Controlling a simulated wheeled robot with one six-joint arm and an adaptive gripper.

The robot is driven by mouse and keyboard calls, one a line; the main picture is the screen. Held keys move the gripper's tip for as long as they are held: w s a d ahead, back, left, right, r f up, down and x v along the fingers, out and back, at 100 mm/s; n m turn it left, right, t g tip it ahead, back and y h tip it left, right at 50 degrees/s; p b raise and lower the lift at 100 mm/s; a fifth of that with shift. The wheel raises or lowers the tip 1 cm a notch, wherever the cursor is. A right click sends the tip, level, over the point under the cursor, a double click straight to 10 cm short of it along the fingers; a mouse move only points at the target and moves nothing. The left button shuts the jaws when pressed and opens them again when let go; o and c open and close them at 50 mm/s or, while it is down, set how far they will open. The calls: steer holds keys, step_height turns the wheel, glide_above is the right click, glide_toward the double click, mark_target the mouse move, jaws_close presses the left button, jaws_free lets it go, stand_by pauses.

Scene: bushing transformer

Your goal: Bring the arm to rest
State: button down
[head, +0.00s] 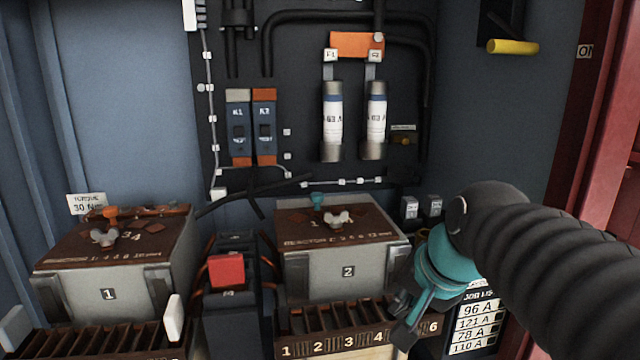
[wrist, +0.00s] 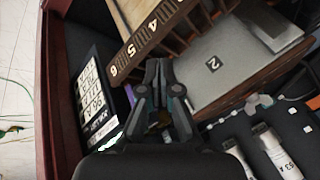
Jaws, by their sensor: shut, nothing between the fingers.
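My arm comes in from the right side of the head view, black and ribbed with a teal wrist section. My gripper (head: 404,335) hangs from it, pointing down, in front of the right side of the box marked 2 (head: 345,275). In the wrist view my gripper (wrist: 157,66) shows with its dark fingers together and nothing between them. The box marked 2 (wrist: 215,68) lies to its right there, and the numbered slot rack (wrist: 150,38) is above it. I cannot tell whether the fingertips touch the rack.
The numbered rack (head: 330,347) stands below box 2. Box 1 (head: 108,295) stands at left, a red block (head: 226,270) between the boxes. A label board (head: 478,322) is right of my gripper. Two white fuses (head: 333,120) (head: 376,120) and a yellow handle (head: 513,46) are higher up.

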steer(key=s+d+f+n+h, duration=0.1)
steer(key=s+f+n, duration=0.2)
steer(key=s+f, duration=0.1)
steer(key=s+d+f+n+h, duration=0.1)
steer(key=s+d+f+n, duration=0.1)
steer(key=s+f, duration=0.3)
steer(key=shift+s+d+f+n, duration=0.3)
steer(key=shift+s+n, duration=0.2)
steer(key=shift+n, duration=0.2)
steer(key=shift+r, duration=0.1)
